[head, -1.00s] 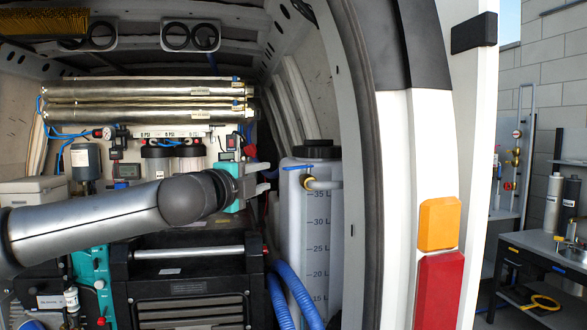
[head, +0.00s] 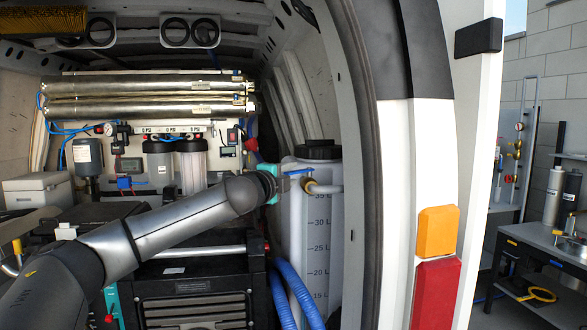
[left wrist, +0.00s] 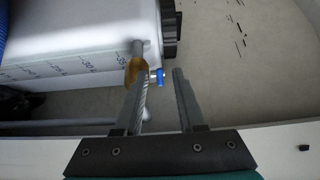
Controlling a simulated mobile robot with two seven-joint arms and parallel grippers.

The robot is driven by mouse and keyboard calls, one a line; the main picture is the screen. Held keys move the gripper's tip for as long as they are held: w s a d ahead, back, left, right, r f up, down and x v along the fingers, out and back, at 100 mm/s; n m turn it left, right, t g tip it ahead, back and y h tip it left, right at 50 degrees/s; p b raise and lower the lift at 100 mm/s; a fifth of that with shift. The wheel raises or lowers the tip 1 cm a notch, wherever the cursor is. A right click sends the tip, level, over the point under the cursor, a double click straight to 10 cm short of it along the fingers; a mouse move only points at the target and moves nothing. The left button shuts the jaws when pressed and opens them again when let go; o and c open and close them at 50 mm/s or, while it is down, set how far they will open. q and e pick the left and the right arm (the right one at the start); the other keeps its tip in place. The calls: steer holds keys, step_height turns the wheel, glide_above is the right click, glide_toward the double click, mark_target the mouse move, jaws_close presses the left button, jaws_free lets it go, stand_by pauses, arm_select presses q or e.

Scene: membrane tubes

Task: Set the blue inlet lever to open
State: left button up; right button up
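The blue inlet lever (head: 299,171) sits on a valve at the upper front of a white graduated tank (head: 318,232). In the head view it looks roughly level. A brass fitting (left wrist: 133,72) and a grey pipe stub show beside it. My left gripper (head: 287,167) is at the lever, and its fingers are partly hard to make out there. In the left wrist view, my left gripper (left wrist: 158,75) is open, with the lever's blue end (left wrist: 160,77) between the fingertips, closer to the left finger. Contact cannot be told. My right gripper is not in view.
The tank's black cap (head: 318,150) stands just above the lever. A blue corrugated hose (head: 297,292) runs below. The van's door frame (head: 362,190) is close on the right. Filter housings (head: 193,165) and steel membrane tubes (head: 150,88) are at the back left.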

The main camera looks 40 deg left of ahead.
arm_select(q)
steer(key=shift+p+x, duration=0.3)
steer(key=shift+x, duration=0.85)
jaws_close()
stand_by(0.8)
